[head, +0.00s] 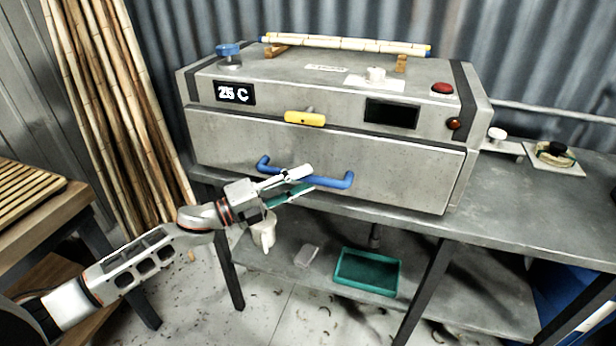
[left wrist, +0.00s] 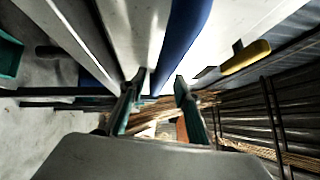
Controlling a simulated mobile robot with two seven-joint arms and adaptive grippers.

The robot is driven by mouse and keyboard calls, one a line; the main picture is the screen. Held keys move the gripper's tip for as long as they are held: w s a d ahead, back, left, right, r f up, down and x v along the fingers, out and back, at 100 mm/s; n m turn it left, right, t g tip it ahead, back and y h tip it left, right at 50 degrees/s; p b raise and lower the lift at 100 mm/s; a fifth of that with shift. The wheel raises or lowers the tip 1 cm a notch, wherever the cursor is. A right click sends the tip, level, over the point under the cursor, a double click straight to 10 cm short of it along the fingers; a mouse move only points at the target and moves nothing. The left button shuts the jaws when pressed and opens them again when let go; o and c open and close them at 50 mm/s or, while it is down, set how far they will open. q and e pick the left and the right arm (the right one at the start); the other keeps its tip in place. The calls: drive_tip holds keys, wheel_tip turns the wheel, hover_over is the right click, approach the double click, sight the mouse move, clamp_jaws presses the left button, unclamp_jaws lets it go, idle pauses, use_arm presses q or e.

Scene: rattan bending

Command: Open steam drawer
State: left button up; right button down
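The steam drawer (head: 400,175) is the wide grey front of a metal steam box, and it looks shut, flush with the body. Its blue bar handle (head: 325,182) runs across the front; in the left wrist view the handle (left wrist: 185,40) runs from the top toward the gap between the fingers. My left gripper (head: 300,181) is at the handle, with one finger above the bar and one below. In the left wrist view the gripper (left wrist: 163,84) has its fingers apart, and I see no clear grip on the bar. My right gripper is out of view.
A yellow lever (head: 304,118) sits above the drawer; it also shows in the left wrist view (left wrist: 246,57). The box stands on a grey metal table (head: 540,205). A green tray (head: 367,271) lies on the lower shelf. Rattan poles (head: 125,110) lean at the left.

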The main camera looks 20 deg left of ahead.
use_arm(q)
drive_tip(key=shift+x, duration=1.05)
clamp_jaws()
drive_tip(key=shift+f, duration=0.1)
